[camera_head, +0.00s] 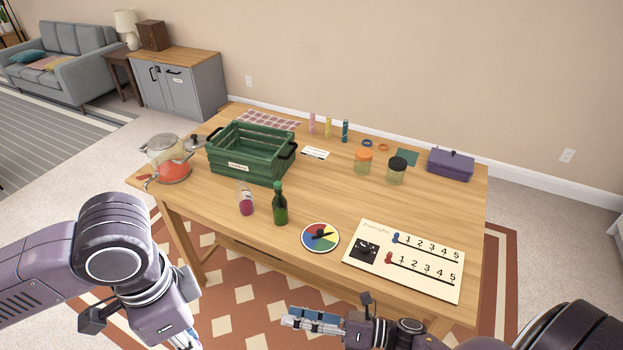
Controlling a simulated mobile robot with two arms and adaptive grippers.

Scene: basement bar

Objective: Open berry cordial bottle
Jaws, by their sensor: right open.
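A small clear bottle with dark pink contents (246,202) stands near the front edge of the wooden table; it looks like the berry cordial. Its top looks pale, and I cannot make out its cap clearly. A dark green bottle (280,208) stands just right of it. My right gripper (296,318) is open and empty, low in front of the table and pointing left, apart from both bottles. My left gripper (186,342) hangs at the bottom edge, left of the table front; its fingers are mostly cut off.
A green crate (240,170) stands behind the bottles, and a glass-and-red pot (170,165) is at the left. A colour wheel (320,238) and a numbered board (380,268) lie to the right. Jars (397,173) and a purple box (450,164) stand farther back.

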